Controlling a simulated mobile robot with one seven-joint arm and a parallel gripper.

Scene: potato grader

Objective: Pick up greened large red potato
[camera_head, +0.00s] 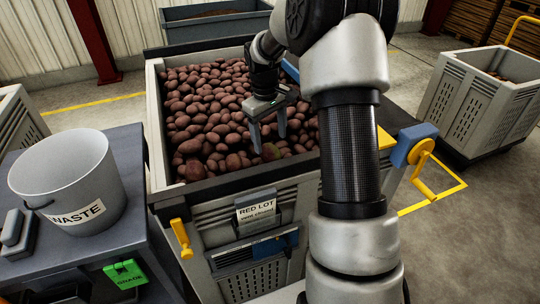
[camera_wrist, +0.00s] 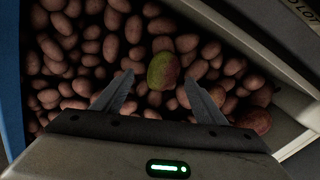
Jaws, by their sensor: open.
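The greened red potato (camera_wrist: 163,71) lies on top of the pile in the wrist view, with a yellow-green face and a reddish edge. In the head view it shows as a greenish potato (camera_head: 270,152) near the front wall of the crate. My gripper (camera_wrist: 158,98) is open and empty, with its two fingers apart. The potato lies beyond the fingertips, roughly centred between them. In the head view my gripper (camera_head: 268,145) hangs over the front right part of the pile, just above that potato. My arm hides the right part of the crate.
Plain red potatoes (camera_head: 205,105) surround it inside a grey crate (camera_head: 156,130) labelled RED LOT. A WASTE bucket (camera_head: 68,180) stands on a bench at left. Another crate (camera_head: 470,100) stands at right.

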